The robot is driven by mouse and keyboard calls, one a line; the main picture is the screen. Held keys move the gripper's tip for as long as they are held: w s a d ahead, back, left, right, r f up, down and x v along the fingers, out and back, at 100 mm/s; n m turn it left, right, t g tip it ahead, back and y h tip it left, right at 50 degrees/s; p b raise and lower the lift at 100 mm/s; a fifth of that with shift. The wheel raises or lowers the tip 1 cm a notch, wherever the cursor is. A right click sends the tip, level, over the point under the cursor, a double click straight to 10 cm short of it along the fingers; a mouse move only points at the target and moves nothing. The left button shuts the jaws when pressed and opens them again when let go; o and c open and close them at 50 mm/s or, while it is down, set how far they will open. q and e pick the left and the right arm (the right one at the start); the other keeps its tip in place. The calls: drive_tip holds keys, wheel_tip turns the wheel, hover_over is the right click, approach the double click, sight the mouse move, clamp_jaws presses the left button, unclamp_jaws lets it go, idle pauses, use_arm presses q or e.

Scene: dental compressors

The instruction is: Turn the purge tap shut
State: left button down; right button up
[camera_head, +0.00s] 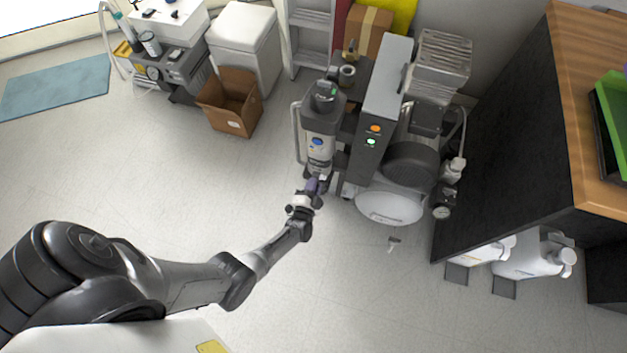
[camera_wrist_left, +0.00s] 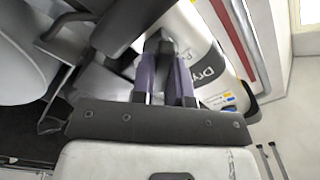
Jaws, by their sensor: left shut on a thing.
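My left gripper (camera_head: 316,187) reaches low to the foot of the grey-white dryer column (camera_head: 318,130) on the compressor. In the left wrist view its two purple-padded fingers (camera_wrist_left: 166,75) point at the underside of the dryer, close together, and are shut on a small part between them. That part sits where the purge tap would be, but it is mostly hidden by the fingers, so its handle angle cannot be told. The dryer body (camera_wrist_left: 208,55) with its lettering is just right of the fingers. My right gripper is in neither view.
The compressor's white tank (camera_head: 390,207) and grey control box (camera_head: 385,80) stand right of the dryer. A dark cabinet (camera_head: 500,150) stands further right, with white jugs (camera_head: 530,258) by it. An open cardboard box (camera_head: 230,103) lies to the left. The floor in front is mostly clear.

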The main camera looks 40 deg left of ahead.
use_arm(q)
drive_tip(key=m, duration=0.7)
drive_tip(key=shift+f, duration=0.2)
drive_tip(key=shift+m, duration=0.3)
idle(0.3)
drive_tip(key=c, duration=1.1)
unclamp_jaws()
